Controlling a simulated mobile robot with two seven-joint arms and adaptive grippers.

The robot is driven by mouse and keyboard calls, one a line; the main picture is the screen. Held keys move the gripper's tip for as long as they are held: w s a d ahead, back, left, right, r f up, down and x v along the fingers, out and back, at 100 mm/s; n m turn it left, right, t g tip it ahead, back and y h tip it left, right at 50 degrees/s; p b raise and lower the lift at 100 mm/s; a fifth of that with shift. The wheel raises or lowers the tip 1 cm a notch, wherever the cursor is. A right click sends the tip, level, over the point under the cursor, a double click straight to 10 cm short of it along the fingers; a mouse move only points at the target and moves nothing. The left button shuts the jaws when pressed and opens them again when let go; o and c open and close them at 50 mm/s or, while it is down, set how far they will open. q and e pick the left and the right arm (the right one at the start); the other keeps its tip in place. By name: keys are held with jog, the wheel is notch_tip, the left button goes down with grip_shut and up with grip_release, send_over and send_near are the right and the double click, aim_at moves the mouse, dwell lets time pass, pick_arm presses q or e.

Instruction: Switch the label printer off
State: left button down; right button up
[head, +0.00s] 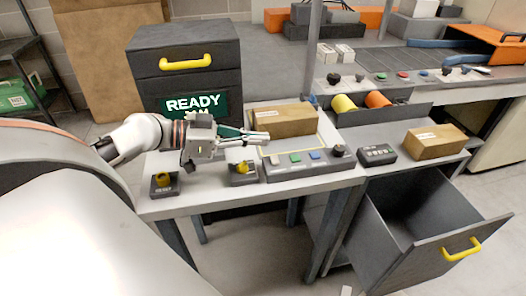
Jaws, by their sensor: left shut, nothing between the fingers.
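My left gripper (256,139) is shut and empty above the near table, in front of a cardboard box (284,121). Below it is a small dark switch box with a yellow knob (243,170). A second such yellow-knob box (163,182) stands to the left near the table's front edge. To the right lies a dark control panel (310,172) with pale, green and blue buttons and a black knob. I cannot tell which of these belongs to the label printer. A green sign (194,105) reading READY, its lower line partly hidden by my gripper, stands behind. My right gripper is not in view.
A black cabinet (187,52) stands behind. An open drawer (425,243) juts out at front right. A rear bench (375,62) carries more controls.

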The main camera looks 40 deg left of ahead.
aim_at(263, 160)
pick_arm(q)
jog(key=f, duration=0.2)
jog(key=w+f, duration=0.1)
jog(key=shift+d+b, duration=0.3)
jog(key=shift+d, duration=0.1)
jog(key=shift+f, duration=0.7)
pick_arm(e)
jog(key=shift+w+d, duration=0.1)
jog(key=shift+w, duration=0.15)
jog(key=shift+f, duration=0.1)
